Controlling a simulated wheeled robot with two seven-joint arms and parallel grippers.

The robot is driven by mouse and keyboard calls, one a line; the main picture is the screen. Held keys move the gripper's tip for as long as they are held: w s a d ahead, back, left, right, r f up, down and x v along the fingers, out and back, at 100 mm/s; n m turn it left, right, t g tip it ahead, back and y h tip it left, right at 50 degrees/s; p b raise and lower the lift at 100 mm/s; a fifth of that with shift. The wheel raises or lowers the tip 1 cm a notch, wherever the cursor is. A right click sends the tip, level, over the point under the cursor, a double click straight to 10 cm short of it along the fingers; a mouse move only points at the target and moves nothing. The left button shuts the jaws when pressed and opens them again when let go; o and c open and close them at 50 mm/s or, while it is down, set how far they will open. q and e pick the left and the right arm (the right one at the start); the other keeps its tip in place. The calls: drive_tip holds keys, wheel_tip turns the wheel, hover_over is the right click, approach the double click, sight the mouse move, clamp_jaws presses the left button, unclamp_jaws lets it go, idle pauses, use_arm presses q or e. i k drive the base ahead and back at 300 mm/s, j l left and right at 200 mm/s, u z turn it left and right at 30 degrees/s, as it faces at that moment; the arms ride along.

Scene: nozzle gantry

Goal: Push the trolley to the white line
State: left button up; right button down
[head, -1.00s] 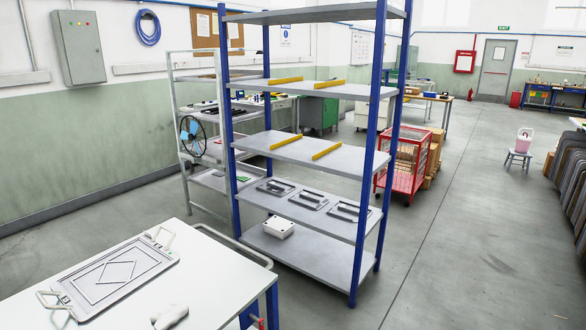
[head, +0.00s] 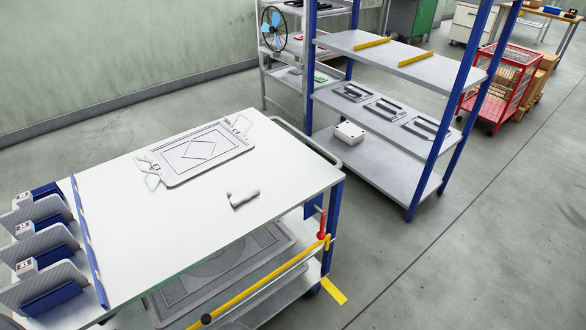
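What looks like the trolley (head: 285,160) is a white-topped cart with blue legs and a lower shelf, filling the lower left of the head view. A grey tubular rail (head: 300,138) runs along its far right end. A red lever (head: 322,224) and a long yellow bar (head: 265,285) are at its near right side. A grey plate with a diamond outline (head: 205,152) and a small white object (head: 243,194) lie on its top. No white line shows on the visible floor. Neither of my grippers is in view.
A blue-posted shelf rack (head: 409,215) stands just behind the trolley to the right. A red cage cart (head: 499,87) is farther back right. A yellow floor mark (head: 334,291) lies by the trolley's right corner. Grey floor (head: 490,260) is clear at the right. Grey-blue holders (head: 45,245) stand at the trolley's left edge.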

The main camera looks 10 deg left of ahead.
sight(136, 234)
drive_tip(key=i+l+u, duration=0.15)
drive_tip(key=u, duration=0.35)
drive_tip(key=i+l+u, duration=0.1)
drive_tip(key=u, duration=0.35)
drive_tip(key=l+u, duration=0.25)
drive_tip(key=u, duration=0.25)
drive_tip(key=l+u, duration=0.25)
drive_tip(key=l, duration=0.65)
drive_tip(key=l+u, duration=0.25)
drive_tip(key=l, duration=0.7)
drive_tip(key=l+u, duration=0.3)
drive_tip(key=l, duration=0.6)
drive_tip(key=k+l, duration=0.1)
drive_tip(key=l, duration=0.95)
drive_tip(key=k, duration=0.05)
